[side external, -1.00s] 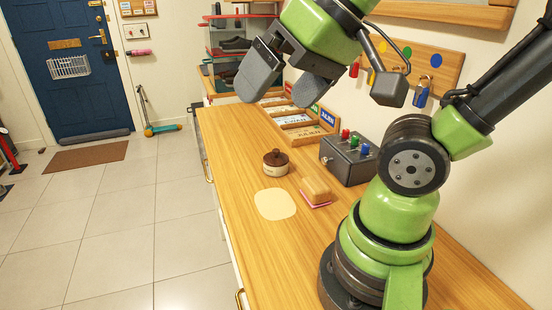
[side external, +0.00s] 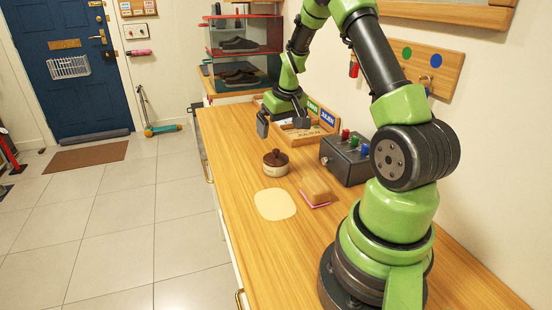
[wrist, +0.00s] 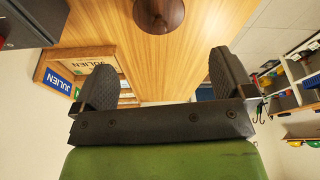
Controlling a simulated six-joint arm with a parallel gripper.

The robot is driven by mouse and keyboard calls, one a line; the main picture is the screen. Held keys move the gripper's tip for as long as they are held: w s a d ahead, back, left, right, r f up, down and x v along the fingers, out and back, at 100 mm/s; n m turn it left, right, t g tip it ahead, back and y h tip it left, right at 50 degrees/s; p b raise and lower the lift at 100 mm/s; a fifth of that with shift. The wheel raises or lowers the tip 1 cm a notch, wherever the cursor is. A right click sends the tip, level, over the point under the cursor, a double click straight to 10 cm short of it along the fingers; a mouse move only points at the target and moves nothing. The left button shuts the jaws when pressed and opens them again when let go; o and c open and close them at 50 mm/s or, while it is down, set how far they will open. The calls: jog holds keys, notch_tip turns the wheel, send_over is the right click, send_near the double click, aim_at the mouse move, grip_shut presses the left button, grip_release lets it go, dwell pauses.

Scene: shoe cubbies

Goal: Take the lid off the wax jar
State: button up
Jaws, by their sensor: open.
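The wax jar (side external: 275,168) stands upright on the wooden counter, with a cream body. Its dark brown lid (side external: 275,157) with a small knob sits on top. In the wrist view the brown lid (wrist: 158,14) is at the top edge, partly cut off. My gripper (side external: 282,124) is low over the counter, beyond the jar in the side view and apart from it. In the wrist view my gripper (wrist: 164,85) has its two dark fingers spread wide, with nothing between them but counter.
A pale rounded mat (side external: 275,204) lies in front of the jar. A wooden block with a pink underside (side external: 316,192) is to its right. A dark box with coloured knobs (side external: 345,158) and a wooden name-card rack (side external: 312,135) stand along the wall side. The counter's left strip is clear.

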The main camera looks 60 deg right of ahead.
aim_at(276, 150)
jog(key=x, duration=0.9)
jog(key=shift+f, duration=0.1)
jog(key=shift+c, duration=0.5)
jog(key=c, duration=0.8)
